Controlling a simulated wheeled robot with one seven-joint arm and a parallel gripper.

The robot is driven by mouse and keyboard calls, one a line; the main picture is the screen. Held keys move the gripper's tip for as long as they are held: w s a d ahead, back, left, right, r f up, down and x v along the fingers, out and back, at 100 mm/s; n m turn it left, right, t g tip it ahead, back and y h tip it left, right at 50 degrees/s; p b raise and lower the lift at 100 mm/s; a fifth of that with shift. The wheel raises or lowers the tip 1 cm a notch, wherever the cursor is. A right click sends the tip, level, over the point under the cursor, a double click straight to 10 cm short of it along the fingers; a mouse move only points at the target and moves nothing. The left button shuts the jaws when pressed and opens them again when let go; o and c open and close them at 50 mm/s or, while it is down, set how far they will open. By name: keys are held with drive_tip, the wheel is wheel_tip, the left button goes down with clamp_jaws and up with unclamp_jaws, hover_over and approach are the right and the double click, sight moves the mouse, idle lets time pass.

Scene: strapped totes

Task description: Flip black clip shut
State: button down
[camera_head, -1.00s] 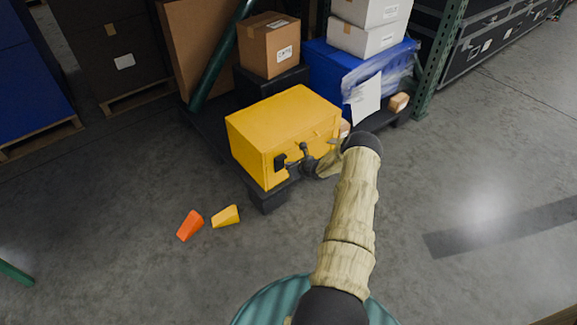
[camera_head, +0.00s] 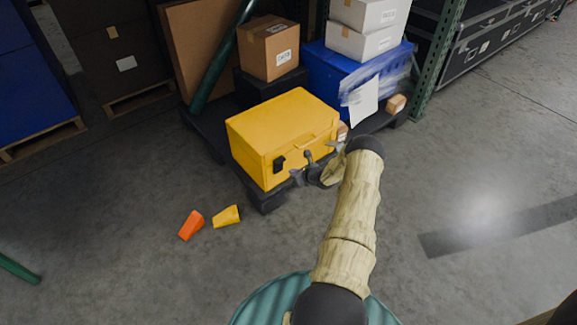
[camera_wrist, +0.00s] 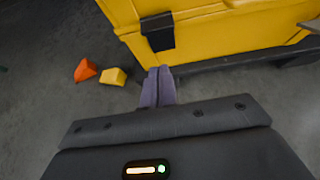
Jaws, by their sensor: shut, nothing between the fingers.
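The yellow tote (camera_head: 275,130) sits on a low black pallet, its lid down. Its black clip (camera_head: 279,164) is on the front face near the left corner. In the wrist view the clip (camera_wrist: 157,31) lies against the yellow front and spans the lid seam; I cannot tell whether it is fully latched. My gripper (camera_head: 294,177) is just in front of the tote, to the right of and slightly below the clip. In the wrist view its fingers (camera_wrist: 158,70) are together and empty, pointing toward the clip's lower end, with a small apparent gap. The tote's far side is hidden.
An orange wedge (camera_head: 191,225) and a yellow wedge (camera_head: 227,216) lie on the floor at left. A cardboard box (camera_head: 268,48) and a blue wrapped load (camera_head: 335,75) stand behind the tote. A green rack post (camera_head: 437,60) rises at right. Floor in front is clear.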

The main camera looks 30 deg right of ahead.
drive_tip(key=w+r+p+v, duration=0.1)
drive_tip(key=p+v, duration=0.2)
drive_tip(key=v, duration=0.6)
drive_tip(key=shift+s+r, duration=0.3)
drive_tip(key=shift+r, duration=0.15)
drive_tip(key=shift+d, duration=0.15)
drive_tip(key=s+a+r+n+g+y, duration=0.1)
drive_tip(key=a+r+n+g+y, duration=0.15)
drive_tip(key=a+r+n, duration=0.65)
drive_tip(key=a+r+n+g+y, duration=0.25)
drive_tip(key=a+r+n, duration=0.4)
drive_tip(key=a, duration=0.55)
drive_tip(key=s+a+r+n+g+h, duration=0.25)
drive_tip(key=s+a+r+n, duration=0.35)
drive_tip(key=s+r+n, duration=0.35)
drive_tip(key=s+a+r+n+g+h, duration=0.1)
drive_tip(key=s+a+r+n+h, duration=0.4)
drive_tip(key=s+r+n, duration=0.4)
wheel_tip(320, 180, up, 29)
drive_tip(key=s+a+y+p, duration=0.1)
drive_tip(key=p, duration=2.9)
drive_tip(key=shift+r+n+p, duration=0.2)
drive_tip(key=shift+n+p, duration=0.2)
